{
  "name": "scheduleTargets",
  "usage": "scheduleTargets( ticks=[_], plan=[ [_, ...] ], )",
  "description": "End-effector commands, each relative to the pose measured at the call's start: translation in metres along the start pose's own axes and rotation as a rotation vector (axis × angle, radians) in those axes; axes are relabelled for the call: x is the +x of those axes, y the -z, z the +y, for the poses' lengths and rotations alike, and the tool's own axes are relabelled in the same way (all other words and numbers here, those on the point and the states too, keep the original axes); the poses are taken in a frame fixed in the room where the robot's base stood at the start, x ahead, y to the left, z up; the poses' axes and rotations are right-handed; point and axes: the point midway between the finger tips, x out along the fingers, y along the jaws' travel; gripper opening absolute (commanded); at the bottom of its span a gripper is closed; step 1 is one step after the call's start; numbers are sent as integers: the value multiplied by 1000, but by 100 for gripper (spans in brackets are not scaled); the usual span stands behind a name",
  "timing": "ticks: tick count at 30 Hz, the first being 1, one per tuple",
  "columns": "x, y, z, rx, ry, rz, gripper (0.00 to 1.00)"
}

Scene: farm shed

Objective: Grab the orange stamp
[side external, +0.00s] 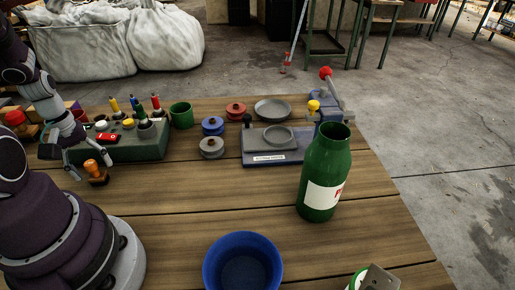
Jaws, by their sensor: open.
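The orange stamp (95,170) stands upright on the wooden table at the left, with a rounded orange handle and a darker brown base. My gripper (86,172) is open beside the stamp, with its fingers low near the table. One finger appears close to the stamp's handle. I cannot tell whether it touches the stamp or whether the stamp lies between the fingers.
A green tool holder (150,145) stands just behind the stamp. A green cup (181,115), a scale (270,157), a green bottle (325,175) and a blue bowl (243,262) are farther right. The table's middle is mostly clear.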

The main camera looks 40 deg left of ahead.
Motion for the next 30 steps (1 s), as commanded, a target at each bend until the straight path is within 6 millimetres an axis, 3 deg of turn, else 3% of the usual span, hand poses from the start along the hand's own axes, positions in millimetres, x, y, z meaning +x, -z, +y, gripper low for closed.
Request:
scheduleTargets(
  ticks=[6,19,30],
  plan=[
    [1,0,0,1,-1,1,56],
    [1,0,0,1,-1,1,0],
    [-5,1,1,2,-2,4,0]
  ],
)
